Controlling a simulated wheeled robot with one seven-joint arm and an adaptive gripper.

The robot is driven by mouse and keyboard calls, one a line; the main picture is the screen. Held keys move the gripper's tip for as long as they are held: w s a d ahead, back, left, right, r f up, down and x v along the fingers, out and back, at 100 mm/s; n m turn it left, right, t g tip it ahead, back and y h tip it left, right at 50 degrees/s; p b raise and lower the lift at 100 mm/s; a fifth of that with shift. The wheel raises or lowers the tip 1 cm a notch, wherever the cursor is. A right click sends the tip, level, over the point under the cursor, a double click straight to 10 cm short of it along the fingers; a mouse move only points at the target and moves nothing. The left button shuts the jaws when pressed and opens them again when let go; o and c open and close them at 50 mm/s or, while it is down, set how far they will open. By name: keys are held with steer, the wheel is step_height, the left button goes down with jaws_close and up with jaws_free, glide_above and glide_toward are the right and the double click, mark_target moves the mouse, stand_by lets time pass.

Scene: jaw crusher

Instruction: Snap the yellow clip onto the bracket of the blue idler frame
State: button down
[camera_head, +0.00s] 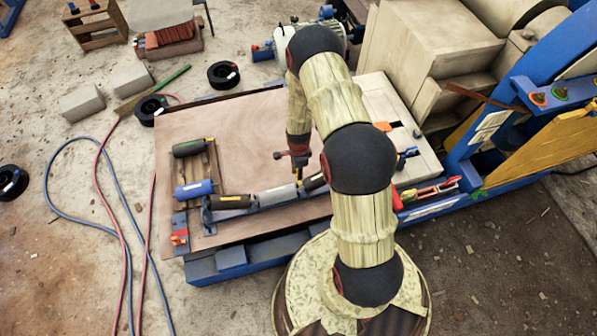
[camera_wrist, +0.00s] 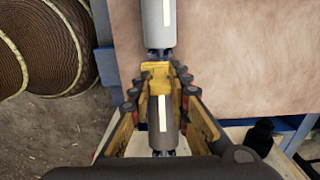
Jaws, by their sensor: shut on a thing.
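The blue idler frame (camera_head: 250,213) lies along the front of the brown board and carries a row of grey and dark rollers. My gripper (camera_head: 298,178) points down over this row, between a grey roller (camera_head: 278,194) and a dark roller (camera_head: 316,182). In the wrist view my gripper (camera_wrist: 159,88) is shut on the yellow clip (camera_wrist: 157,72), which sits between the fingertips. The clip is over the gap between the two rollers. Part of the blue bracket (camera_wrist: 160,53) shows just beyond it; the rest is hidden. I cannot tell whether clip and bracket touch.
The brown board (camera_head: 230,130) has free room behind the frame. A wooden rack with a dark green and a blue roller (camera_head: 195,189) stands at its left. An orange-and-blue part (camera_head: 180,237) lies at the front left corner. The crusher (camera_head: 440,60) stands at the right.

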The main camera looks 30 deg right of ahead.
stand_by(0.3)
steer(key=shift+f+b, duration=2)
steer(key=shift+f, duration=0.85)
steer(key=shift+f+b, duration=0.85)
steer(key=shift+f, duration=0.35)
steer(key=shift+r+p, duration=0.65)
steer(key=shift+r, duration=0.3)
steer(key=shift+f+b, duration=0.8)
steer(key=shift+f, duration=0.3)
stand_by(0.9)
steer(key=c, duration=1.6)
jaws_free()
